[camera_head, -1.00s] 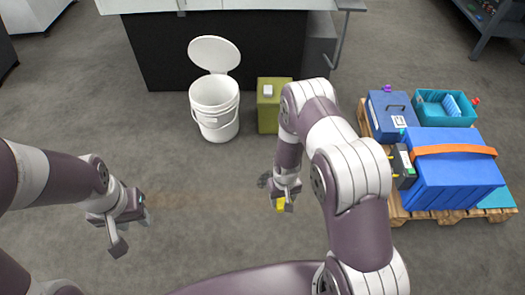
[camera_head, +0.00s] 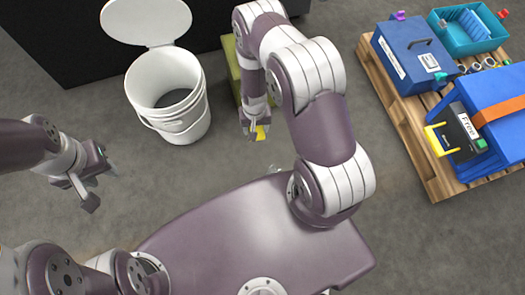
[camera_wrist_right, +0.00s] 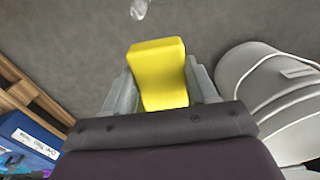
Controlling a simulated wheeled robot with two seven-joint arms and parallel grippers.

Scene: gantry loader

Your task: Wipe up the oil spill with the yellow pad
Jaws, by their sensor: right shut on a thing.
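The yellow pad (camera_head: 262,132) is held in my right gripper (camera_head: 255,131), off to the right of the white bucket in the head view. In the right wrist view the yellow pad (camera_wrist_right: 158,75) sits between the two grey fingers, which are shut on it. My left gripper (camera_head: 98,184) is empty and open, its fingers apart, over bare floor at the left. I cannot make out the oil spill on the floor in either view now; my base and arms hide part of the floor.
A white bucket (camera_head: 186,124) stands with its lid (camera_head: 146,17) open. A green container (camera_head: 231,68) is partly behind my right arm. A wooden pallet (camera_head: 412,125) at right carries blue cases and a teal crate (camera_head: 461,37). A small pale shiny thing (camera_head: 273,168) lies near my base.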

